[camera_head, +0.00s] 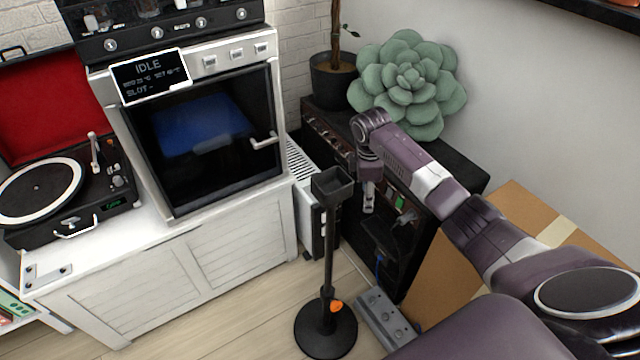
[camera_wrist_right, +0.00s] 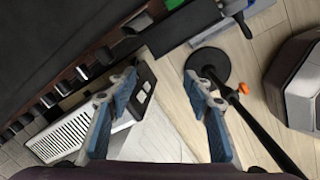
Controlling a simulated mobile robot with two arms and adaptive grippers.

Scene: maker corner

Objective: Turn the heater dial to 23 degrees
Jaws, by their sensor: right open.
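The white slatted heater (camera_head: 302,178) stands on the floor between the white cabinet and the dark unit. In the right wrist view the heater (camera_wrist_right: 62,138) shows its slats at the lower left, with a dark end panel (camera_wrist_right: 144,88) carrying pale marks. I cannot make out the dial or its setting. My right gripper (camera_head: 368,204) hangs down in front of the dark unit, to the right of the heater. In the right wrist view the gripper (camera_wrist_right: 162,112) has its blue-padded fingers spread, with nothing between them. My left gripper is out of view.
A black stand (camera_head: 329,250) with a round base rises in front of the heater. A grey power strip (camera_head: 387,318) lies on the floor. The dark unit (camera_head: 335,135) bears a green succulent (camera_head: 408,82); a cardboard box (camera_head: 440,270) is at right. Clear floor lies left of the stand.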

